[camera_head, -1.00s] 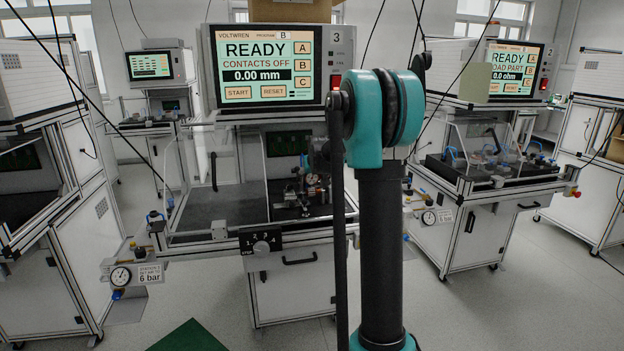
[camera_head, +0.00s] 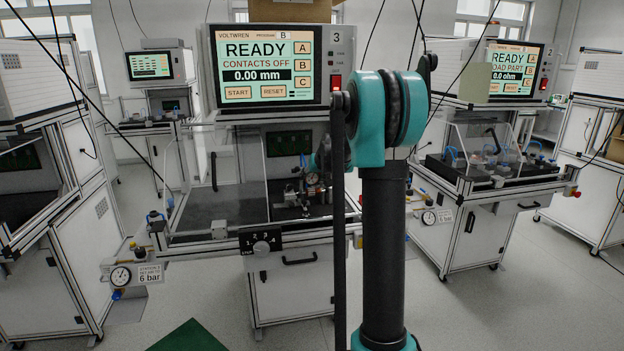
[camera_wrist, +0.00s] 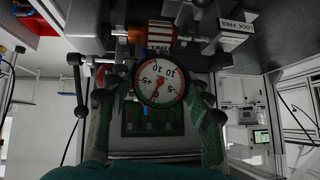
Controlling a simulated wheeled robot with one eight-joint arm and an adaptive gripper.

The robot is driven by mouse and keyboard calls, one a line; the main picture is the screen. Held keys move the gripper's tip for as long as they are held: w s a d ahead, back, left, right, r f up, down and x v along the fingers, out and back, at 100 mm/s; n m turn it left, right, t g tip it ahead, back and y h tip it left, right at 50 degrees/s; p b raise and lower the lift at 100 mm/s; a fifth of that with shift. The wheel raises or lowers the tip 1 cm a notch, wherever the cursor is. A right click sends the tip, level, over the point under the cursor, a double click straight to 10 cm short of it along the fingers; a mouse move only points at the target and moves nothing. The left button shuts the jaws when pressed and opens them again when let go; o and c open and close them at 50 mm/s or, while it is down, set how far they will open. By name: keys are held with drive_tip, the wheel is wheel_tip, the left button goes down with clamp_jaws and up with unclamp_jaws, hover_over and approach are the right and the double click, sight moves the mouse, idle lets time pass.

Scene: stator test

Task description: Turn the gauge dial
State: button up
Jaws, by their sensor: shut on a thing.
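The exact finger contact is too dark to see.
A copper-coloured part (camera_wrist: 153,32) in metal fittings lies just above the dial in the wrist view. A "LOCK FREE" label (camera_wrist: 236,25) is at upper right. The station screen (camera_head: 265,64) reads READY, CONTACTS OFF, 0.00 mm.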

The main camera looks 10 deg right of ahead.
drive_tip(key=shift+m+y, duration=0.4)
drive_tip(key=shift+y, duration=0.5)
drive_tip(key=o, duration=1.2)
drive_tip(key=shift+c, duration=0.2)
drive_tip(key=v, duration=1.2)
drive_tip(key=s+a+f+g+h, duration=0.1)
drive_tip(key=s+a+f, duration=0.1)
drive_tip(key=s+f, duration=0.6)
drive_tip(key=s+a+f+n+g+h, duration=0.1)
drive_tip(key=s+f, duration=0.7)
drive_tip(key=s, duration=1)
drive_tip(key=s+a+f+g+h, duration=0.1)
drive_tip(key=s+a+f+g, duration=0.1)
drive_tip(key=s+a+f, duration=0.3)
drive_tip(key=s+f, duration=0.4)
drive_tip(key=s, duration=0.4)
drive_tip(key=shift+s+n+g, duration=0.3)
drive_tip(key=shift+g, duration=0.1)
